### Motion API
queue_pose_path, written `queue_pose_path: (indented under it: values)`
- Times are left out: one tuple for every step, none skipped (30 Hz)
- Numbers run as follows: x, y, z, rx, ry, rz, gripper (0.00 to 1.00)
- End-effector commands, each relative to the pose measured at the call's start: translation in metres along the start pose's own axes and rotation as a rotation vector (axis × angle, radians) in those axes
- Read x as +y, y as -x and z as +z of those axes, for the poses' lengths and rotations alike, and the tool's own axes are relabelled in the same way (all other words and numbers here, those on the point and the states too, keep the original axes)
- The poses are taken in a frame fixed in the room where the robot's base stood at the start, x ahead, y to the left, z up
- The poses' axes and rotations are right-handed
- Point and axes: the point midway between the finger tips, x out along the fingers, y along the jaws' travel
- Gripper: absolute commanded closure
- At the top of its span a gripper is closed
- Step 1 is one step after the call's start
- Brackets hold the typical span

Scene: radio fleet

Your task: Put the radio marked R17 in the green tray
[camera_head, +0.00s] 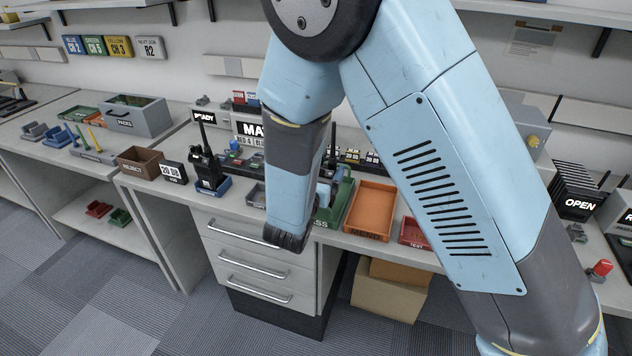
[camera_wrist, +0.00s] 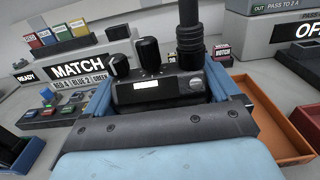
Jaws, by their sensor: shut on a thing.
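A black radio (camera_wrist: 170,92) with knobs and a thick antenna is held between the blue fingers of my gripper (camera_wrist: 165,82) in the wrist view. Its small display is pale, and I cannot read an R17 mark on it. In the head view my arm hides most of the gripper and radio; a dark antenna (camera_head: 332,138) shows just right of the arm. The green tray (camera_head: 345,199) stands on the bench there, partly hidden by my arm, with letters ending in "SS" on its front. The held radio appears over or at this tray; I cannot tell whether it touches it.
An orange tray (camera_head: 371,209) stands right of the green tray; it also shows in the wrist view (camera_wrist: 290,133). A red tray (camera_head: 412,234) is further right. Another black radio (camera_head: 207,166) stands in a blue holder at left, near a brown bin (camera_head: 141,161). A MATCH sign stands behind.

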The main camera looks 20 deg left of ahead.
Motion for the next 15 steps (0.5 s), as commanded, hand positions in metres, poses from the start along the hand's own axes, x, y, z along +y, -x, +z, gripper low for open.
queue_pose_path:
  values:
    - [0.0,0.0,-0.005,0.0,0.003,0.0,0.58]
    - [0.0,0.0,-0.008,0.0,0.003,0.0,0.58]
    - [0.0,0.0,-0.013,0.0,0.003,0.0,0.58]
    - [0.0,0.0,-0.017,0.0,0.003,0.0,0.58]
    - [0.0,0.0,-0.021,0.0,0.003,0.0,0.58]
    - [0.0,0.0,-0.026,0.0,0.004,0.0,0.58]
    - [0.0,0.0,-0.029,0.0,0.003,0.0,0.58]
    - [0.0,0.0,-0.032,0.0,0.002,0.0,0.58]
    - [0.0,0.0,-0.034,0.0,0.001,0.0,0.58]
    - [0.0,0.0,-0.035,0.0,0.001,0.0,0.58]
    - [0.0,0.0,-0.036,-0.001,0.001,0.0,0.58]
    - [0.0,0.0,-0.036,-0.001,0.0,0.0,0.58]
    - [0.0,0.0,-0.036,-0.001,0.0,0.0,0.58]
    - [0.0,0.0,-0.036,-0.001,0.0,0.0,0.58]
    - [0.0,0.0,-0.036,-0.001,0.0,0.0,0.58]
